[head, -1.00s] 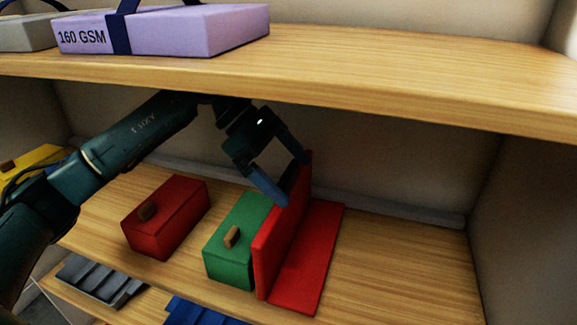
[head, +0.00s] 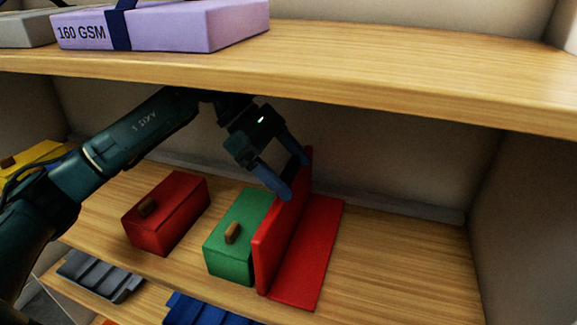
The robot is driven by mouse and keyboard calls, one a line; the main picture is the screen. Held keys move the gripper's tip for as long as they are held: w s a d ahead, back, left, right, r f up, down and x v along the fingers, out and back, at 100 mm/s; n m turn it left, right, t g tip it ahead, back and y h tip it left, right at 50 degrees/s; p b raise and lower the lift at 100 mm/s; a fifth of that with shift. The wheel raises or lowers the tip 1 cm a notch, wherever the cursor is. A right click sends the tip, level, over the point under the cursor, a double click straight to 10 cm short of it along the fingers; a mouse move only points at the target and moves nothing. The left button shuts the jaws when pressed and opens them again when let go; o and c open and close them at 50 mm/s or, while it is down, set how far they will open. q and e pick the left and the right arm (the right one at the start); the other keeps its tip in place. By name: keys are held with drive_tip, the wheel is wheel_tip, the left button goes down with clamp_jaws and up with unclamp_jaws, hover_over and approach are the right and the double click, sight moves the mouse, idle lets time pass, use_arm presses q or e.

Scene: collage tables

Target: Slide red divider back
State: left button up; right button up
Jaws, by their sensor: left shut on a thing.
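The red divider (head: 318,258) stands on the middle shelf, an upright panel with a flat base reaching to the right. My left gripper (head: 293,178) is at the upper back part of the upright panel, its fingers shut on the panel's top edge. A green box (head: 229,258) with a brown knob stands close against the panel's left side. Whether box and panel touch I cannot tell. My right gripper is not in view.
A red box (head: 175,222) with a brown knob stands left of the green box. The upper shelf (head: 400,80) hangs above my arm, bearing a purple pack (head: 215,30). Middle shelf (head: 405,265) is clear right of the divider. Grey (head: 98,277) and blue trays (head: 200,312) lie below.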

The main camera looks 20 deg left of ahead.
use_arm(q)
drive_tip(key=d+b, duration=0.1)
drive_tip(key=d, duration=1.4)
drive_tip(key=d+b, duration=0.1)
drive_tip(key=d, duration=0.7)
drive_tip(key=shift+s+b, duration=0.35)
drive_tip(key=shift+s, duration=0.05)
drive_tip(key=shift+c, duration=0.3)
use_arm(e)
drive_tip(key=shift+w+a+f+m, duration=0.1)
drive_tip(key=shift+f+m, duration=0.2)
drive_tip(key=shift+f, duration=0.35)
use_arm(q)
drive_tip(key=o, duration=1.3)
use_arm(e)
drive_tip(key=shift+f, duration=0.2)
use_arm(q)
drive_tip(key=a+b, duration=0.2)
drive_tip(key=a, duration=1.1)
drive_tip(key=shift+w+r, duration=0.2)
drive_tip(key=shift+r, duration=0.25)
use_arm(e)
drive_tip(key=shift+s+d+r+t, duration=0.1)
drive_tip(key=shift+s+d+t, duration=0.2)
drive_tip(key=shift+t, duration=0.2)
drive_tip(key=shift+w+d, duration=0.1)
